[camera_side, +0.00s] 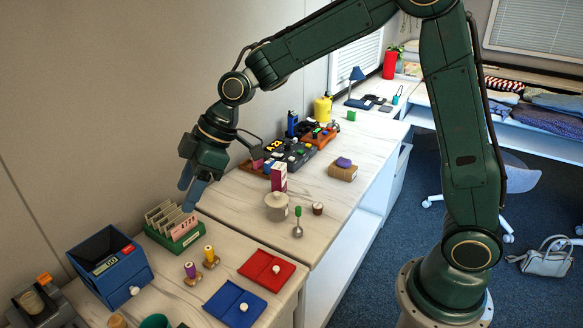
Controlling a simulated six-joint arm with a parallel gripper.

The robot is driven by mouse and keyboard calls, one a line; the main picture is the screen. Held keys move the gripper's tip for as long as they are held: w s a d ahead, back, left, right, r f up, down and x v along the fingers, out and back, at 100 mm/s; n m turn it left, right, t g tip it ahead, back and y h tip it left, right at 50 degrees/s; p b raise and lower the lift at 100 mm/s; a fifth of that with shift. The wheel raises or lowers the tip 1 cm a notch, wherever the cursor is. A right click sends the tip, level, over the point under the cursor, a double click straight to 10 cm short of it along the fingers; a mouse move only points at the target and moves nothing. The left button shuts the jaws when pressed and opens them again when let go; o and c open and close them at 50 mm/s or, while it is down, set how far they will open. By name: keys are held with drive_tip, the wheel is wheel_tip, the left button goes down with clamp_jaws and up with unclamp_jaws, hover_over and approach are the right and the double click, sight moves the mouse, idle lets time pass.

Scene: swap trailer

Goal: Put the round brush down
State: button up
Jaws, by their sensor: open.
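My gripper (191,190) is at the left, with blue fingers pointing down. It is open, and I see nothing held between its fingers. It appears just above the green box of upright cards (176,238) in the picture, but I cannot tell the exact height.
A blue bin (115,268) stands left of the card box. Small spools (209,257), a red folder (267,270) and a blue folder (235,304) lie in front. The pale tabletop (329,205) has free room.

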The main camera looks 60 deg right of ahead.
drive_tip(key=w+a+f+n+g+y, duration=0.1)
drive_tip(key=w+a+f+n+y, duration=0.15)
drive_tip(key=w+a+f, duration=0.5)
drive_tip(key=n+g+y, duration=0.1)
drive_tip(key=n, duration=0.2)
approach(121, 316)
drive_tip(key=shift+d+r, duration=0.15)
drive_tip(key=shift+d, duration=0.1)
drive_tip(key=shift+m, duration=0.25)
drive_tip(key=shift+x, duration=4.3)
drive_tip(key=shift+a, duration=0.15)
drive_tip(key=shift+x, duration=2.45)
drive_tip(key=shift+r, duration=0.1)
